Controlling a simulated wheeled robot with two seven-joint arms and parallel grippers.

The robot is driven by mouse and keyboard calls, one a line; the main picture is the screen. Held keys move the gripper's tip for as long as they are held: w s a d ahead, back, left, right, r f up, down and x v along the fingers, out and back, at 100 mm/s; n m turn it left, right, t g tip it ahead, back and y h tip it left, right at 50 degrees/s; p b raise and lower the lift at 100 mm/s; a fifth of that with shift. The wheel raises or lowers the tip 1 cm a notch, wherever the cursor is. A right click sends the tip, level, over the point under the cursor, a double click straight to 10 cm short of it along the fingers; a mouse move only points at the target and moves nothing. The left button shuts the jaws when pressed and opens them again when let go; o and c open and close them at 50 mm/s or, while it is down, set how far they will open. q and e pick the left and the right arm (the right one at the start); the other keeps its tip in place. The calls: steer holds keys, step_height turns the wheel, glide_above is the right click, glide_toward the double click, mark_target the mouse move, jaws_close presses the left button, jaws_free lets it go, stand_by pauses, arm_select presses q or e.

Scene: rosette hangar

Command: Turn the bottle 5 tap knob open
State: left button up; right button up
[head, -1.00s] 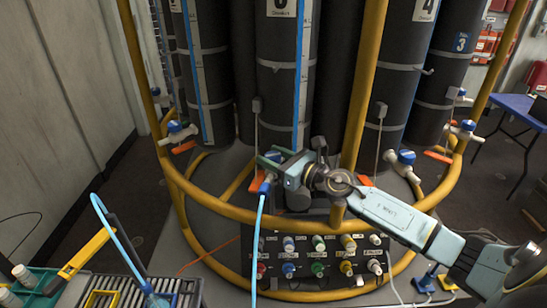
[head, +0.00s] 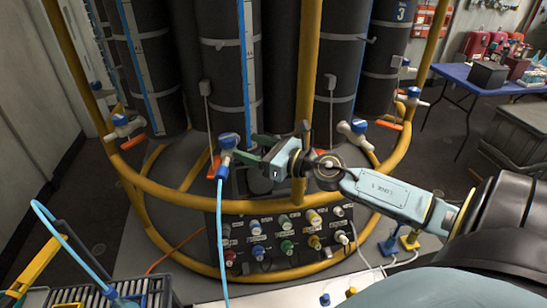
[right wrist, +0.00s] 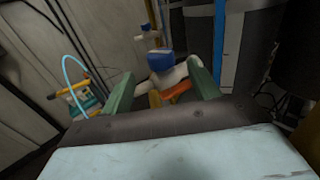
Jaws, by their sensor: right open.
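The front middle tap, with a blue knob (head: 228,141) on a white body, stands at the foot of a dark bottle whose number is out of view. A light blue hose (head: 220,230) hangs from it. My right gripper (head: 250,149) is open, empty, just right of the knob, its green fingers pointing at it. In the right wrist view, the blue knob (right wrist: 160,62) shows beyond and between the fingertips (right wrist: 160,82), with an orange piece (right wrist: 177,92) below it. I cannot tell whether a finger touches the tap. My left gripper is not in view.
A yellow ring rail (head: 180,197) and upright yellow post (head: 307,100) stand close to my right gripper. A panel of coloured connectors (head: 285,240) lies below. Other blue-knobbed taps (head: 355,128) stand around the ring. A blue table (head: 480,85) is at back right.

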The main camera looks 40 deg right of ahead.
steer(key=shift+b+v, duration=0.7)
steer(key=shift+v, duration=2.25)
